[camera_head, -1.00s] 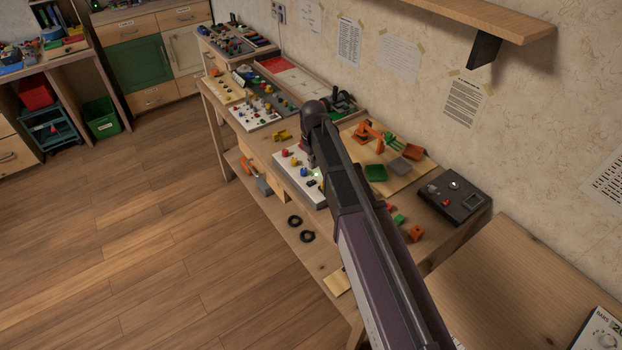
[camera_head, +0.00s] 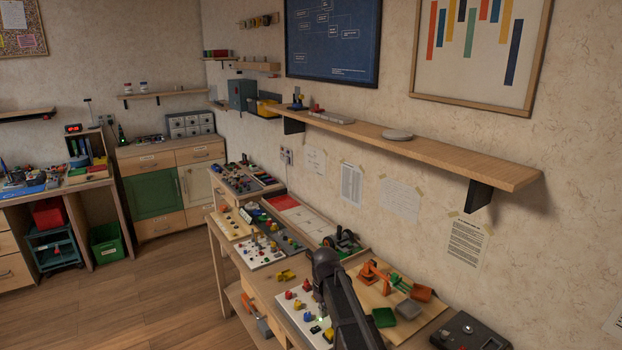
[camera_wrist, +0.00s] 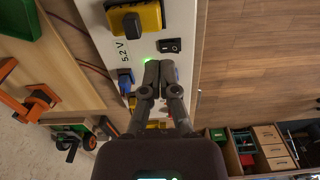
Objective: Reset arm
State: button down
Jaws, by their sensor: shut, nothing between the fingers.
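My gripper (camera_wrist: 158,80) is shut and empty in the wrist view, its two fingertips together over a white panel (camera_wrist: 95,18). The panel carries a yellow block (camera_wrist: 134,18), a black rocker switch (camera_wrist: 168,45), a blue part (camera_wrist: 125,80), a lit green light and a "5.2 V" label. I cannot tell whether the fingertips touch the panel. In the head view my arm (camera_head: 345,300) reaches over the workbench from the bottom, and the fingers are hidden behind it.
The workbench holds an orange and green mechanism (camera_head: 380,275), green tray (camera_head: 384,317) and black control box (camera_head: 468,330). A wooden shelf (camera_head: 430,155) juts from the wall above. The wooden floor (camera_head: 140,310) on the left is clear. Cabinets (camera_head: 160,190) stand at the back.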

jog(key=s+d+m, duration=0.3)
jog(key=s+d, duration=0.3)
jog(key=s, duration=0.3)
jog(key=s+d+r+m+p, duration=0.1)
jog(key=s+d+m, duration=0.2)
jog(key=s+d, duration=0.4)
jog(key=shift+s+r, duration=0.2)
jog(key=shift+s, duration=0.7)
dwell(0.6)
